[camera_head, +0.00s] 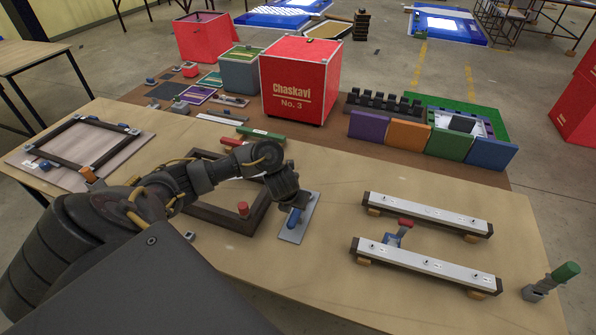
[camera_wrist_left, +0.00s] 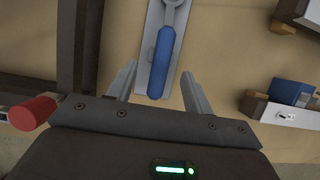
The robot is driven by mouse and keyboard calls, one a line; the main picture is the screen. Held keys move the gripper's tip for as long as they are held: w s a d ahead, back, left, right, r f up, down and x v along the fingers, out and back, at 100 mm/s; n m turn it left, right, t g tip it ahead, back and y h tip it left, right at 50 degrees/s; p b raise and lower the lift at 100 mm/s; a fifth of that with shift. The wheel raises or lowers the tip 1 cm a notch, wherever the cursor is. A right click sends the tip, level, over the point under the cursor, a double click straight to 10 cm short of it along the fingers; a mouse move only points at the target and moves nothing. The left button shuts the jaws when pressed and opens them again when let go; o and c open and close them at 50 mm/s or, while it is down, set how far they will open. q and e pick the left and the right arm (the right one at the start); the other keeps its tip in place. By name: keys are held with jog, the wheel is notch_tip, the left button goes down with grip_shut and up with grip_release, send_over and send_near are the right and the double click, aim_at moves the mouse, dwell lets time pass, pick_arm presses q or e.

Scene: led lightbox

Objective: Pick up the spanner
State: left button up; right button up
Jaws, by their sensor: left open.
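The spanner (camera_wrist_left: 166,50) has a blue handle and a grey metal head, and lies on a narrow grey plate (camera_wrist_left: 149,72) on the table. In the head view the blue handle (camera_head: 293,219) shows just below my left gripper (camera_head: 290,203), and the rest is mostly hidden. In the left wrist view my left gripper (camera_wrist_left: 159,75) is open, with one finger on each side of the handle end. The fingers look apart from the handle; their height above it is hard to tell. My right gripper is not in view.

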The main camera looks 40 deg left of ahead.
aim_at(297, 211)
pick_arm(q)
jog(key=x, duration=0.5)
jog(key=shift+d+b, duration=0.15)
jog(key=shift+b, duration=0.2)
jog(key=shift+f, duration=0.25)
dwell(0.3)
grip_shut()
